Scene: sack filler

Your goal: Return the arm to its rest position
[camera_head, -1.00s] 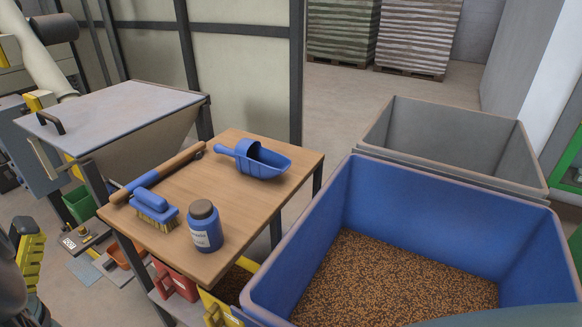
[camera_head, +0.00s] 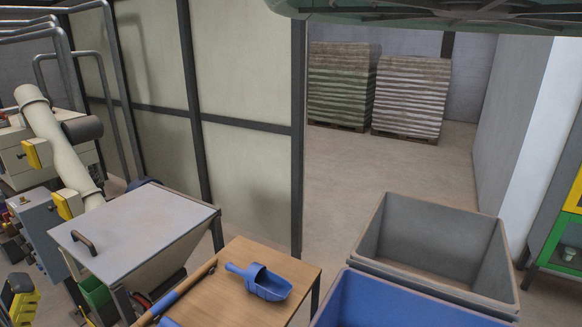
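My gripper is not in view, and I cannot make out my arm for certain. A wooden table (camera_head: 235,298) at the bottom centre carries a blue scoop (camera_head: 262,283). A long tool with a wooden and blue handle (camera_head: 178,294) lies along its left side. The table's near part is cut off by the lower picture edge.
A lidded hopper (camera_head: 140,225) stands left of the table. A blue bin (camera_head: 385,300) and a grey bin (camera_head: 435,245) stand to the right. An unidentified greenish shape (camera_head: 430,12) crosses the top.

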